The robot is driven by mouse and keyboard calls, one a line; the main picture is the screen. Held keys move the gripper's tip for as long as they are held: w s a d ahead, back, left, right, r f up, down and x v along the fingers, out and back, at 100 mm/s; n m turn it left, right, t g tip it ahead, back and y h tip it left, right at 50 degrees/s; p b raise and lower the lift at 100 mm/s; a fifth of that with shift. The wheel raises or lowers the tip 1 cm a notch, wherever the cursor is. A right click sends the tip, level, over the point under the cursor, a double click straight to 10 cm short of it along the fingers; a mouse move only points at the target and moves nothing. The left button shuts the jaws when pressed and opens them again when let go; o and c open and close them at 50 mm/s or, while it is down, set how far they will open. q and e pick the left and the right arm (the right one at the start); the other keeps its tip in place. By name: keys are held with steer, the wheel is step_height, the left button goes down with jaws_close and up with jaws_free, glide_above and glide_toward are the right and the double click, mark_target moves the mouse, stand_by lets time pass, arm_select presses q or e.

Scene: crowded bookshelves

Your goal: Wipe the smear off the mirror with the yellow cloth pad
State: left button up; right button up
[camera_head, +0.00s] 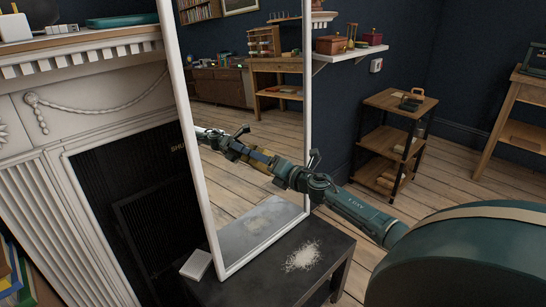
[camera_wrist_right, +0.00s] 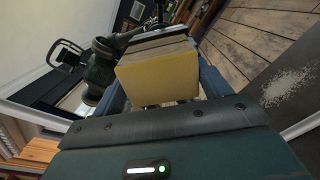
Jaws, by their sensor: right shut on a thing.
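The tall mirror with a white frame (camera_head: 175,85) stands on a low black table (camera_head: 240,290) in the head view. My right gripper (camera_head: 274,168) reaches in from the right, shut on the yellow cloth pad (camera_wrist_right: 158,78). The pad is at the glass, about mid-height, facing its own reflection. I cannot tell whether it touches. My gripper and pad are mirrored to the left of it. I cannot clearly make out a smear on the glass; part of it is behind my gripper. My left gripper is not in view.
A pale speckled patch (camera_head: 303,255) lies on the black table right of the mirror, and a small white box (camera_head: 196,265) sits left. A white fireplace (camera_head: 60,110) stands close on the left. A wooden shelf unit (camera_head: 399,102) is behind right. Open floor lies between.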

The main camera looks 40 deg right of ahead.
steer(key=shift+a+r, duration=0.1)
steer(key=shift+a, duration=0.6)
steer(key=shift+s+a+p, duration=0.1)
steer(key=shift+a+p, duration=0.5)
steer(key=shift+s+a+p, duration=0.15)
steer(key=shift+a+p, duration=0.7)
steer(key=shift+a, duration=0.85)
steer(key=shift+s+a+p, duration=0.2)
steer(key=shift+a+p, duration=0.85)
steer(key=shift+a, duration=1.75)
steer(key=shift+s, duration=0.1)
glide_toward(229, 176)
steer(key=shift+w, duration=0.4)
